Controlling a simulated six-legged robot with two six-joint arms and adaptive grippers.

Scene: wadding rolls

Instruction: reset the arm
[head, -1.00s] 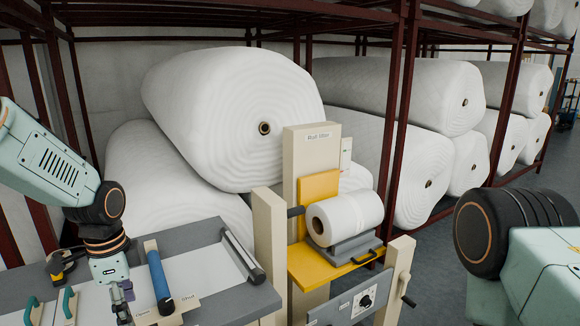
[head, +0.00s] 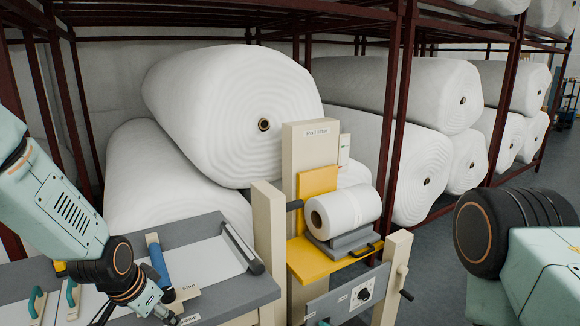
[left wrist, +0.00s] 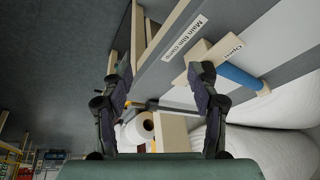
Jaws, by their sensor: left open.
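My left arm comes in from the left in the head view and bends down over the front of the grey table (head: 235,293). Its gripper (head: 168,316) is at the bottom edge, partly cut off. In the left wrist view the gripper (left wrist: 160,82) has its two dark fingers spread wide with nothing between them. A blue-handled lever (head: 160,264) lies on the table just behind the gripper, apart from it as far as I can tell; it also shows in the left wrist view (left wrist: 238,76). My right arm's links show at the right; its gripper is out of view.
The cream roll lifter (head: 312,160) stands right of the table, with a small white roll (head: 343,208) on its yellow shelf (head: 318,262). Teal handles (head: 35,302) sit on the table's left. Large wadding rolls (head: 225,115) fill dark red racks behind. Grey floor shows on the right.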

